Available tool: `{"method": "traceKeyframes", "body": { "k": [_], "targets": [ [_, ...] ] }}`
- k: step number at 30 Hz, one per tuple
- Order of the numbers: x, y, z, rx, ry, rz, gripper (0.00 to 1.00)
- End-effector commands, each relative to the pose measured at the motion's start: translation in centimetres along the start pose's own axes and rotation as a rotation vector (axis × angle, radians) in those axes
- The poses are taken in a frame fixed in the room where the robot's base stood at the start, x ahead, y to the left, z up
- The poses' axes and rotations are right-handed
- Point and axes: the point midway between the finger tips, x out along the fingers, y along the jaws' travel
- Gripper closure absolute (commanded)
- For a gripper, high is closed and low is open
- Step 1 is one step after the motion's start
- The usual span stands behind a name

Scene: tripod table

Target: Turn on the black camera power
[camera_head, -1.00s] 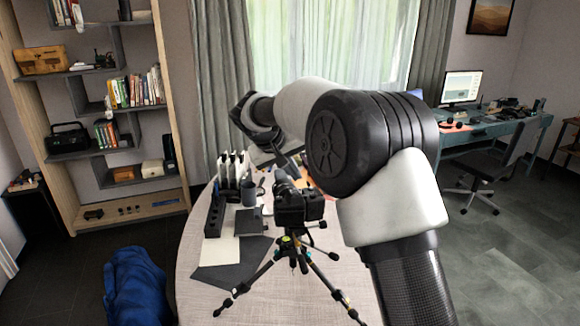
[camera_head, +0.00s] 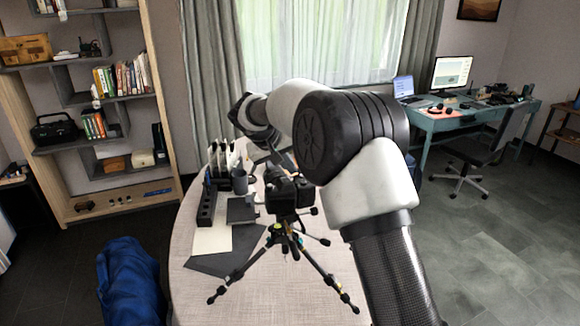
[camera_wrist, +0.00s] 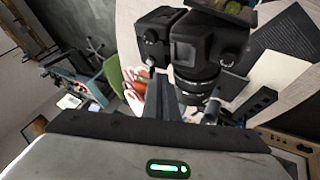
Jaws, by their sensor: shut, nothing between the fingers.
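The black camera (camera_head: 286,194) is mounted on a small black tripod (camera_head: 284,236) standing on the table. In the wrist view the black camera (camera_wrist: 200,42) fills the upper middle, with its lens pointing down the picture. My gripper (camera_head: 277,157) is just beyond and above the camera in the head view, partly hidden by the arm and the camera. In the wrist view my gripper (camera_wrist: 162,88) shows shut and empty, its fingertips close to the left side of the camera body. I cannot tell whether they touch it. The power switch cannot be made out clearly.
The table (camera_head: 200,305) also holds a black organizer (camera_head: 207,203), a dark mug (camera_head: 239,181), and dark and white sheets (camera_head: 212,238). A blue-covered object (camera_head: 130,280) stands at the table's left. A shelf (camera_head: 60,180) and a desk (camera_head: 440,125) stand behind.

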Motion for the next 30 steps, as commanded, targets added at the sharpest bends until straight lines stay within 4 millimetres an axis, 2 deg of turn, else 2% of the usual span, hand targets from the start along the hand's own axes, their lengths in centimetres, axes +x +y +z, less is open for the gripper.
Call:
{"method": "traceKeyframes", "body": {
  "k": [14, 23, 30],
  "targets": [
    [-0.05, -0.05, -0.06, 0.064, -0.035, 0.035, 1.00],
    [0.02, 0.07, -0.18, 0.180, -0.097, 0.099, 1.00],
    [0.42, 0.32, -0.41, 0.176, -0.095, 0.096, 1.00]
  ]
}}
